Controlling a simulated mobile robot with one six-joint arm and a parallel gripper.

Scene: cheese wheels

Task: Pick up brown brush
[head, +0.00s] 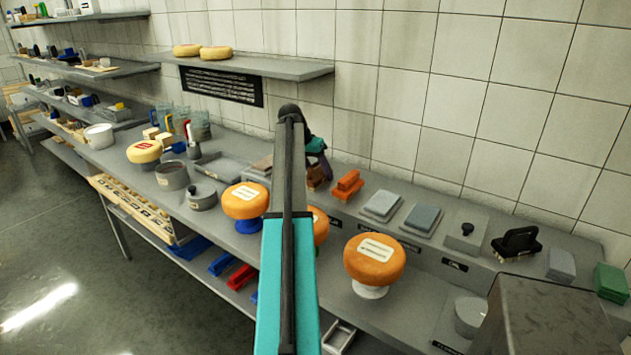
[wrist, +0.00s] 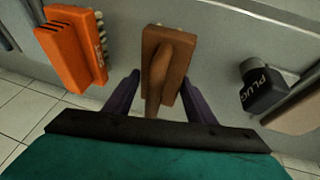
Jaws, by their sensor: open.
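The brown brush (wrist: 172,50) lies on the grey bench in the middle of the wrist view, its handle towards me. My gripper (wrist: 160,80) is open, with one purple finger on each side of the brush's handle. I cannot tell whether either finger touches it. In the head view the brown brush (head: 315,180) shows just below my gripper (head: 318,162), partly hidden by it, near the wall. My arm covers part of the bench in front.
An orange brush (wrist: 72,50) lies close left of the brown one in the wrist view; it also shows in the head view (head: 347,186). A black plug (wrist: 263,88) is to the right. Orange cheese wheels (head: 375,258) stand on pedestals along the bench.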

